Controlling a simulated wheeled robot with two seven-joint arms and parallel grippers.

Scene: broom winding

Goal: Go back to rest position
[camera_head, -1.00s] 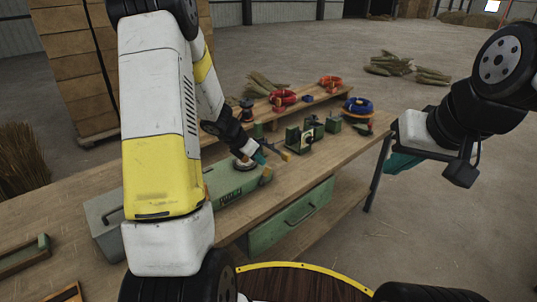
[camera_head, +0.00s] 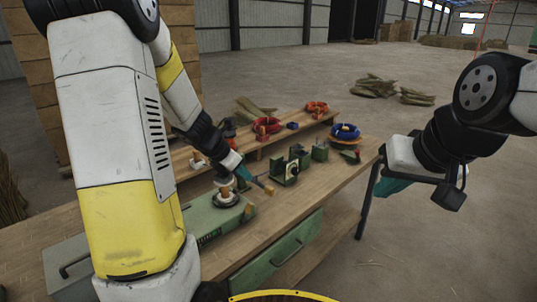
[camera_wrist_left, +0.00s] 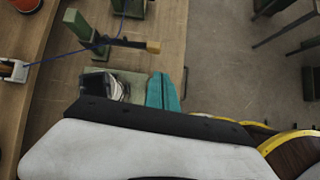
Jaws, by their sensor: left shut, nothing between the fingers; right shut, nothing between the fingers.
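My left gripper (camera_head: 240,171), with teal fingers, is shut and empty. In the head view it appears above the bench, just beyond the round spindle (camera_head: 225,198) of a green winding machine (camera_head: 208,220). Its teal fingers also show in the left wrist view (camera_wrist_left: 163,92), beside the machine's round part (camera_wrist_left: 117,90). My right gripper (camera_head: 393,186) is shut and empty at the right, beyond the bench's right end; its fingers are partly hidden by its wrist.
The wooden bench (camera_head: 270,222) holds a green clamp device (camera_head: 286,170), a blue wire spool (camera_head: 345,132) and red spools (camera_head: 266,126) on a raised shelf. A green drawer (camera_head: 285,255) sits under its front edge. Straw bundles (camera_head: 373,87) lie on open floor behind.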

